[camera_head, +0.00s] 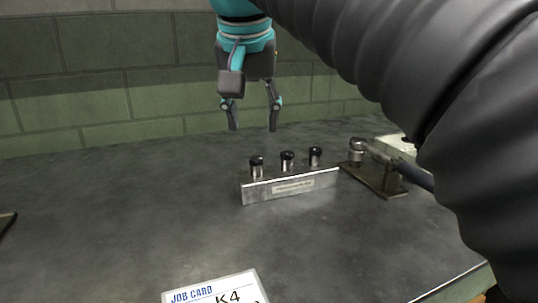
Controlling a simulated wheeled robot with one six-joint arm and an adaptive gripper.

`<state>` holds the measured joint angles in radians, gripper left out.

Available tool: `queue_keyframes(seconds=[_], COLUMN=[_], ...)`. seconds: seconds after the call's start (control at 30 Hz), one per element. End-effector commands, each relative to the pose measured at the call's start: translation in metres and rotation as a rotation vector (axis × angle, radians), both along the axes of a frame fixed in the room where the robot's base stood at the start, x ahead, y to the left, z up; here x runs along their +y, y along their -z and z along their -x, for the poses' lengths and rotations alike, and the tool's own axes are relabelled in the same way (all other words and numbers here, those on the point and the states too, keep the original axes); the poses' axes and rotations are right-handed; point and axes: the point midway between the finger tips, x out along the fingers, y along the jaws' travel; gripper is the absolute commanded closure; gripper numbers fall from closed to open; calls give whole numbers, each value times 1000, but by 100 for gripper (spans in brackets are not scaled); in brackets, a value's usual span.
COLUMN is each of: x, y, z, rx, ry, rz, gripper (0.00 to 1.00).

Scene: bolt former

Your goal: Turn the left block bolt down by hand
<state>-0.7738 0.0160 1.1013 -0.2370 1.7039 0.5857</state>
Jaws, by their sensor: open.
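A metal block (290,188) with a small label on its front face stands on the dark table. Three bolts with black heads and bright shanks stand upright in a row on its top. The left block bolt (257,167) is at the block's left end, with part of its shank showing below the head. My gripper (252,130) points down with its two fingers apart and nothing between them. In the picture it is above the left and middle bolts, apart from them. How far behind or in front of them it is, I cannot tell.
A fixture with a lever and round head (357,150) stands on a plate right of the block. A job card (215,290) reading K4 lies at the front. A large black corrugated sleeve hides the right side.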

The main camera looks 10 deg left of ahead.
Motion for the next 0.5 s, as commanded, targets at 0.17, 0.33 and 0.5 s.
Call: queue_keyframes(seconds=[0.17, 0.33, 0.5], x=[0, 1, 2], y=[33, 55, 67], z=[-13, -23, -28], rx=[1, 1, 0], ry=[3, 3, 4], rz=[1, 1, 1], gripper=[50, 50, 50])
